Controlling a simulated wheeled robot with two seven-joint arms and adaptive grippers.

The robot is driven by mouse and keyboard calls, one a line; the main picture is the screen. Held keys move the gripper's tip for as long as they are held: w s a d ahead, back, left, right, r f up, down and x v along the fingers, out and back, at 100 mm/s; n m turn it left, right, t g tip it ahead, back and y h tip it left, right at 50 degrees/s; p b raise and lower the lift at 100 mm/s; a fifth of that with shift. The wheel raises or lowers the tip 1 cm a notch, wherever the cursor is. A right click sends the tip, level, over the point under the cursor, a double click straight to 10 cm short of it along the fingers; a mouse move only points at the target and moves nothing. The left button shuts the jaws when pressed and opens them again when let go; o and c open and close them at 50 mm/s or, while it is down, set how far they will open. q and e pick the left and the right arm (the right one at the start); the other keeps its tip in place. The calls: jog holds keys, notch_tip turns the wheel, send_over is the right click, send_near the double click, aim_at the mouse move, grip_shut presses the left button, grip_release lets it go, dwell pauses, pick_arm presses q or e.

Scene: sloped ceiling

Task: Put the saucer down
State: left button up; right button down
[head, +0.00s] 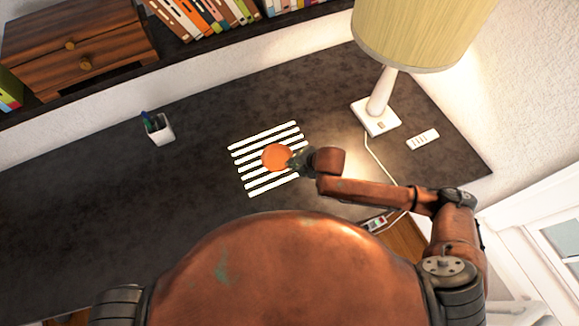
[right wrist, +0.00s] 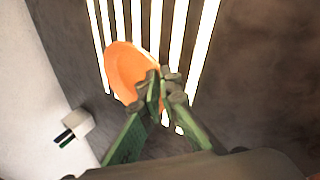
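The orange saucer (head: 276,157) is over the white-and-dark striped mat (head: 254,187) on the dark desk. It also shows in the right wrist view (right wrist: 123,70). My right gripper (head: 298,159) is at the saucer's right side in the head view. In the right wrist view, its green fingers (right wrist: 158,88) close together on the saucer's near rim, hiding part of it. I cannot tell whether the saucer touches the mat or is slightly above it. My left gripper is not in view.
A white pen cup (head: 159,129) stands left of the mat. A lamp (head: 379,105) stands at the back right, with a white power strip (head: 423,139) beside it. A shelf with books and a wooden drawer box (head: 78,48) runs behind. The desk's left part is clear.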

aim_at(290, 171)
jog(key=shift+x, duration=1)
notch_tip(290, 171, down, 3)
jog(key=shift+w, duration=0.15)
jog(key=c, duration=2.4)
grip_release()
jog(key=shift+r, duration=0.1)
jog(key=v, duration=1.2)
jog(key=shift+p, duration=0.4)
